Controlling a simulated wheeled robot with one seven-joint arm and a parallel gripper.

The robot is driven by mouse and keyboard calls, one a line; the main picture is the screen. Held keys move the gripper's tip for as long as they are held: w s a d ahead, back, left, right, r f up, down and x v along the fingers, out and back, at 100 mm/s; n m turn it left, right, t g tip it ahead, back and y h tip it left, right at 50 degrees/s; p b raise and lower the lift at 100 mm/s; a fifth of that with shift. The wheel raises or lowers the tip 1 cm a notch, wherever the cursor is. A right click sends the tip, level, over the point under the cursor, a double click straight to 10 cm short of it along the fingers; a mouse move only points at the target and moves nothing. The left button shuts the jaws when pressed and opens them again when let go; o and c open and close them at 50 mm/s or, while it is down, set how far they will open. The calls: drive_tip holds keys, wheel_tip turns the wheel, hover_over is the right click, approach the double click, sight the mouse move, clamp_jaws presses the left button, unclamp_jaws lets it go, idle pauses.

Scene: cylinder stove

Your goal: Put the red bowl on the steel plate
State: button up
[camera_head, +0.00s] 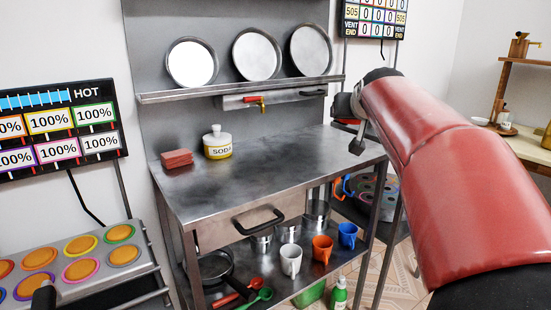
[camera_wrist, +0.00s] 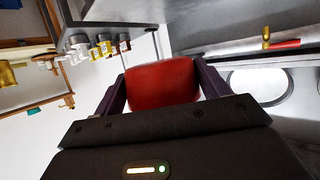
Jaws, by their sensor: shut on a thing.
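My gripper (camera_wrist: 162,90) is shut on the red bowl (camera_wrist: 162,80), which sits between its two fingers in the wrist view. In the head view my gripper (camera_head: 357,138) is a small dark shape at the right end of the steel counter, and the bowl is hidden behind my arm. Three round steel plates stand leaning on the upper shelf: a left one (camera_head: 192,62), a middle one (camera_head: 256,55) and a right one (camera_head: 311,50). A round plate-like thing (camera_wrist: 260,82) also shows at the right of the wrist view, apart from the bowl.
The steel counter (camera_head: 270,165) has a yellow-white soda jar (camera_head: 218,145) and reddish blocks (camera_head: 177,158) at its left; its middle is clear. A rail with a red-handled tap (camera_head: 257,100) runs below the shelf (camera_head: 240,88). Mugs (camera_head: 291,260) and pots stand underneath.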

sight(347, 122)
drive_tip(key=shift+s+a+r+n+y, duration=0.25)
drive_tip(key=shift+a+r+n+y, duration=0.05)
drive_tip(key=shift+a+r+y, duration=0.1)
drive_tip(key=shift+s+a+r, duration=0.1)
drive_tip(key=shift+a, duration=0.05)
drive_tip(key=shift+s+a+r, duration=0.15)
drive_tip(key=shift+s+r, duration=0.05)
drive_tip(key=shift+r, duration=0.1)
drive_tip(key=shift+n+y, duration=0.3)
drive_tip(key=shift+y, duration=0.1)
drive_tip(key=shift+s+a+r, duration=0.15)
drive_tip(key=shift+a+r, duration=0.05)
drive_tip(key=shift+r, duration=0.05)
drive_tip(key=shift+s+a+r+n+y, duration=0.2)
drive_tip(key=shift+a+r+n+y, duration=0.1)
drive_tip(key=shift+a+n+y, duration=0.1)
